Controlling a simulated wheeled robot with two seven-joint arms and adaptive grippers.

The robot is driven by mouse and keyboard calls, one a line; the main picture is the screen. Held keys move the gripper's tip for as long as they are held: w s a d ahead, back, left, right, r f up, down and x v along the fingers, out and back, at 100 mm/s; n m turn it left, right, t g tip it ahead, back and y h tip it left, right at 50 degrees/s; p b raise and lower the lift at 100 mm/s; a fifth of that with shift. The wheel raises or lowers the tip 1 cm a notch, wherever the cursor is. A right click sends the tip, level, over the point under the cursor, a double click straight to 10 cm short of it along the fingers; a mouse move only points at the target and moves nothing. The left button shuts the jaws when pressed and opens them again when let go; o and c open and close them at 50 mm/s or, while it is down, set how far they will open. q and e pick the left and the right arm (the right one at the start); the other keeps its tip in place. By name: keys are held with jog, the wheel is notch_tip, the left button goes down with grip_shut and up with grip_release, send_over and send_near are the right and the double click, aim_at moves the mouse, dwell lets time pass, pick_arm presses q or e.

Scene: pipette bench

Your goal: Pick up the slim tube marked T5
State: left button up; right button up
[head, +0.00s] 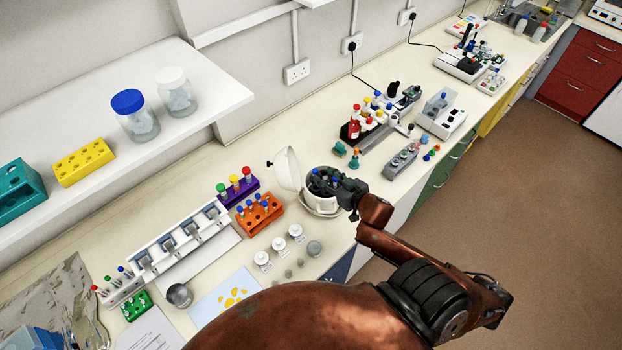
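No T5 marking is readable at this size, so I cannot tell which tube it is. Slim tubes with coloured caps stand in a white rack (121,291) at the lower left. Capped tubes also stand in a purple rack (238,192) and an orange rack (262,217). My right gripper (326,182) is over the open bowl of a small white round device (322,205), well right of these racks. Its dark fingers blend with the dark inside of the bowl, so their opening and any held thing are unclear. My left gripper is not in view.
The device's raised white lid (287,168) stands just left of my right gripper. A white pipette stand (180,243), small white jars (279,243) and a green rack (136,305) are on the bench. A shelf with glass jars (135,115) overhangs at upper left.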

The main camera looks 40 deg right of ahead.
aim_at(316, 171)
jog(key=x, duration=0.4)
jog(key=p+x, duration=0.1)
jog(key=x, duration=0.1)
jog(key=shift+w+d+f, duration=0.1)
jog(key=shift+w+f, duration=0.1)
jog(key=shift+f, duration=0.2)
jog(key=shift+w+f, duration=0.3)
jog(key=shift+w, duration=0.15)
jog(key=shift+s, duration=0.1)
jog(key=shift+c, duration=0.7)
jog(key=c, duration=0.8)
